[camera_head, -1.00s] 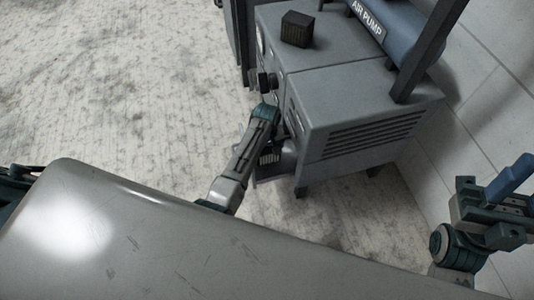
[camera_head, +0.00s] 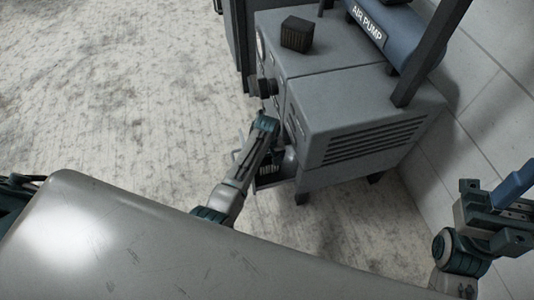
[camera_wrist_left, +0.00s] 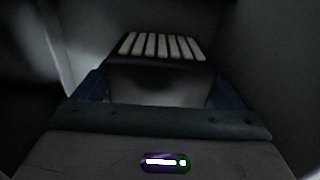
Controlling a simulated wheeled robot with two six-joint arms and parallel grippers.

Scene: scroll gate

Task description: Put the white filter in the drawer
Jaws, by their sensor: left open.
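A dark block with a row of white bars (camera_wrist_left: 161,46), seemingly the white filter, lies just ahead of my left gripper (camera_wrist_left: 156,84) in the left wrist view. The gripper's blue fingers are apart, and the block shows beyond them. In the head view the white bars (camera_head: 268,169) show inside the pulled-out drawer (camera_head: 275,183) low on the grey cabinet. My left arm reaches down to this drawer and hides part of it. My right gripper (camera_head: 502,208) is at the right edge, away from the cabinet; its jaw state is unclear.
The grey cabinet (camera_head: 370,150) has side vents and a dark knob (camera_head: 267,87) on its front. A wall stands at right. The floor at left is clear.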

